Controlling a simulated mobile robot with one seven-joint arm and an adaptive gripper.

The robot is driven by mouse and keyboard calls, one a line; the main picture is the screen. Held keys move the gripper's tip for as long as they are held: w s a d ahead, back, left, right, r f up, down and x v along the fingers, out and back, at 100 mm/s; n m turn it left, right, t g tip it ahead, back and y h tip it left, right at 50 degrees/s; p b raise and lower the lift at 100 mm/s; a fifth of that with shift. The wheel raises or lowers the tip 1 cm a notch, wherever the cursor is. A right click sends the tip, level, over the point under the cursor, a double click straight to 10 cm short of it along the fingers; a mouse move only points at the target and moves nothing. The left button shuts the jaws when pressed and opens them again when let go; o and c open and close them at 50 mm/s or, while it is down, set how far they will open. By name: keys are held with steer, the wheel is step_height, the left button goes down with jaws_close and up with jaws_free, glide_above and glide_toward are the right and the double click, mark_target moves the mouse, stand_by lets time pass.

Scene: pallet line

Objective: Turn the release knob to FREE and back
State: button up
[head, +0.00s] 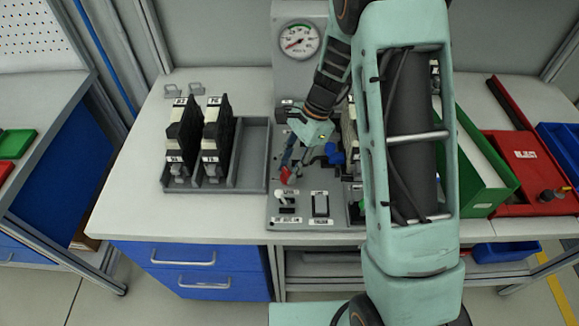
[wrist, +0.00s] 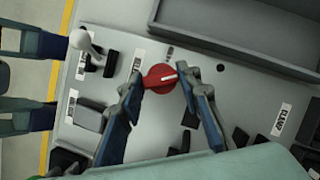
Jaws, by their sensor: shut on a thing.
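The release knob (wrist: 157,79) is round and red with a white pointer line. In the wrist view the line points right and slightly up. It sits on the grey control panel (wrist: 215,100), and in the head view the red knob (head: 285,175) shows low on the panel, partly covered by the fingers. My gripper (wrist: 162,76) has one finger on each side of the knob, shut on it. In the head view my gripper (head: 290,162) reaches down to the panel. The markings around the knob are too small to read.
A white-knobbed lever (wrist: 80,40) and a black rocker switch (head: 320,204) are near the knob. A gauge (head: 299,41) stands behind. A grey tray (head: 256,150) with two black modules (head: 215,130) is left. Green and red bins (head: 485,170) are right.

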steer(key=shift+n, duration=0.3)
steer(key=n+g, duration=0.1)
steer(key=n, duration=0.1)
steer(key=n+h, duration=0.1)
steer(key=n, duration=0.2)
steer(key=shift+w+a+g, duration=0.15)
steer(key=shift+w+g, duration=0.05)
steer(key=shift+g, duration=0.2)
steer(key=n+h, duration=0.1)
steer(key=n, duration=0.2)
steer(key=n+h, duration=0.1)
steer(key=n, duration=0.2)
steer(key=shift+a+g+h, duration=0.1)
steer(key=shift+g+h, duration=0.2)
steer(key=shift+n, duration=0.3)
steer(key=o, duration=1.2)
steer(key=shift+c, duration=0.2)
steer(key=shift+r, duration=0.1)
steer(key=v, duration=1.2)
